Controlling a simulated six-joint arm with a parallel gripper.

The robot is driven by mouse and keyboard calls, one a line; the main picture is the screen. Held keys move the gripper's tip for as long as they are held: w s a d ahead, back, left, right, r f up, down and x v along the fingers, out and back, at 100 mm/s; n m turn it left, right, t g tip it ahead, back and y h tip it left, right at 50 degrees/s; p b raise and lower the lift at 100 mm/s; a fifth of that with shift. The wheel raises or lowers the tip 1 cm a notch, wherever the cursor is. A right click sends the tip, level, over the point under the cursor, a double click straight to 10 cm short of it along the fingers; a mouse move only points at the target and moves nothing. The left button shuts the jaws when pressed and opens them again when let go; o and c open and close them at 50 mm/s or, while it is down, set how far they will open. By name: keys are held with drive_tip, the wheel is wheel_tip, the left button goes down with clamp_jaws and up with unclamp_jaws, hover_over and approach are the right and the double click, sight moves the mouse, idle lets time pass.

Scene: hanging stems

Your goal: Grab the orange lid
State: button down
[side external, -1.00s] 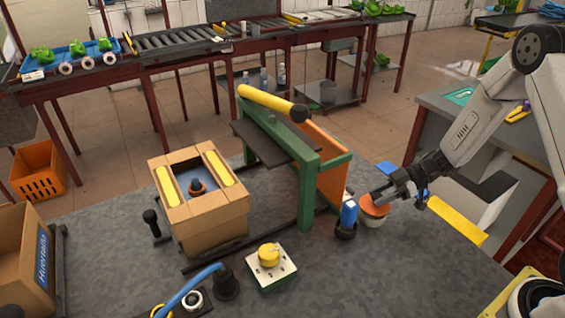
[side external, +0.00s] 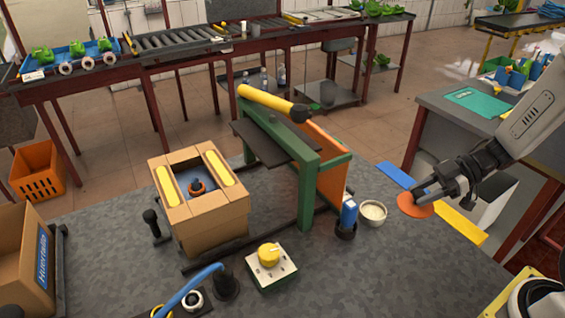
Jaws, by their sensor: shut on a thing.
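The orange lid (side external: 415,207) is a flat round disc at the right of the side external view. My gripper (side external: 424,193) is shut on it and holds it apart from the bowl, to the bowl's right. The small white bowl (side external: 373,213) stands uncovered on the grey table, with pale contents showing. The fingertips partly cover the lid's upper edge.
A blue bottle in a dark holder (side external: 347,217) stands just left of the bowl. A green frame with an orange panel (side external: 309,181) rises behind it. An open cardboard box (side external: 205,213) and a yellow-knobbed box (side external: 270,264) stand further left.

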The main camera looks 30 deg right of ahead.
sight(430, 213)
drive_tip(key=shift+s+a+r, duration=0.1)
drive_tip(key=shift+s+r, duration=0.3)
drive_tip(key=shift+s, duration=0.45)
drive_tip(key=shift+s+a+r, duration=0.1)
drive_tip(key=shift+s+r, duration=0.25)
drive_tip(key=shift+s, duration=0.5)
drive_tip(key=shift+w, duration=0.1)
